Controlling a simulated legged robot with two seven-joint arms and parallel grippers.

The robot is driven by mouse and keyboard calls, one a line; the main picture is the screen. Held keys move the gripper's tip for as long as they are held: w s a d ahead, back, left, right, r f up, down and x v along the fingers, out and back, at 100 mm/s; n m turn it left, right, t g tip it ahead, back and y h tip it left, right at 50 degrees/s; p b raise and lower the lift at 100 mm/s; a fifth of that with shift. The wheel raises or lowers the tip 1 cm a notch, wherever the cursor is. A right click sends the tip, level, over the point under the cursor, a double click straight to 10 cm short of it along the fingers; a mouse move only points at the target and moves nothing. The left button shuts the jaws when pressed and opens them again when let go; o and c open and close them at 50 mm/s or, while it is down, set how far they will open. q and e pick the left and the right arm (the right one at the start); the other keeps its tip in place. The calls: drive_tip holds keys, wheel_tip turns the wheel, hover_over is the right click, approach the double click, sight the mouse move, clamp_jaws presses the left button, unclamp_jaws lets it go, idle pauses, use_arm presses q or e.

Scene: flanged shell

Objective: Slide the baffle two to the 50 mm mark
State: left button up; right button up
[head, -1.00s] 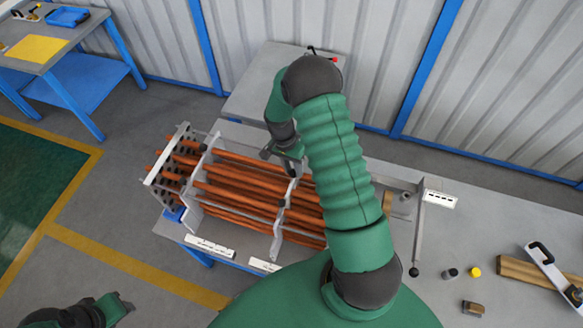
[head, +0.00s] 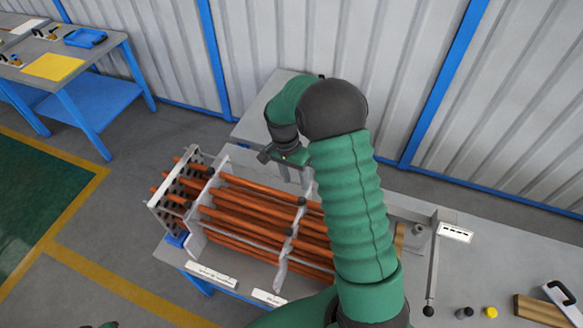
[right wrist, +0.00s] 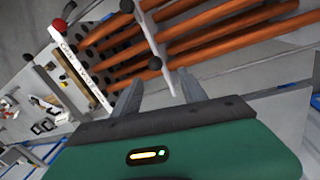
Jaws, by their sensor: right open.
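The tube bundle of orange rods (head: 250,205) lies on the bench. Two thin grey baffle plates cross it: one near the left end (head: 203,203) and one near the middle (head: 290,240). I cannot read which is baffle two. My right gripper (head: 286,165) is open and empty, beyond the bundle's far side near the middle plate's top. In the right wrist view its two fingers (right wrist: 158,92) point at the rods, with a thin plate (right wrist: 147,30) seen between and beyond them. Contact is not visible. Only a sliver of my left gripper (head: 108,325) shows at the bottom edge.
White label strips (head: 211,275) lie along the bench's near edge; their marks are unreadable. A perforated end plate (head: 172,195) stands at the left. My right arm hides the bundle's right end.

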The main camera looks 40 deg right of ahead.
wheel_tip(320, 180, up, 8)
drive_tip(key=w+b, duration=0.1)
drive_tip(key=shift+w+a+b, duration=0.15)
drive_tip(key=shift+w+b, duration=0.05)
drive_tip(key=shift+b, duration=0.15)
drive_tip(key=shift+r, duration=0.1)
